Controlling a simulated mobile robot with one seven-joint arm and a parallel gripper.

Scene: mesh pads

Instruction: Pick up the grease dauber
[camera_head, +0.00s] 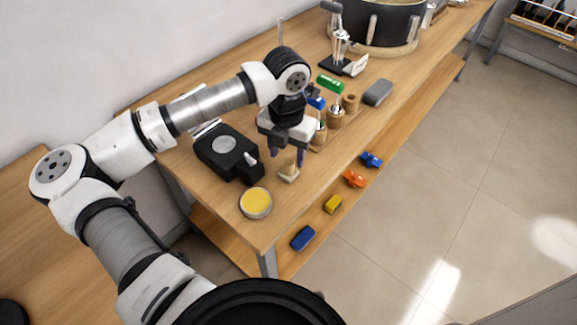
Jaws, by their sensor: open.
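A small wooden-topped piece with a pale base (288,173), which looks like the grease dauber, stands near the front edge of the wooden bench. It is small in this view, so its exact shape is hard to make out. My gripper (286,157) points down just above it, its two dark fingers apart. I cannot tell whether the fingertips reach down beside its top. Nothing is held. A round tin of yellow grease (256,202) sits to its left and nearer the bench corner.
A black device (226,153) lies left of my gripper. Wooden holders with green-handled (330,84) and blue-handled tools stand close behind it, with a grey block (377,92) beyond. A large pot (385,22) is at the back. Several coloured blocks lie on the lower shelf (300,240).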

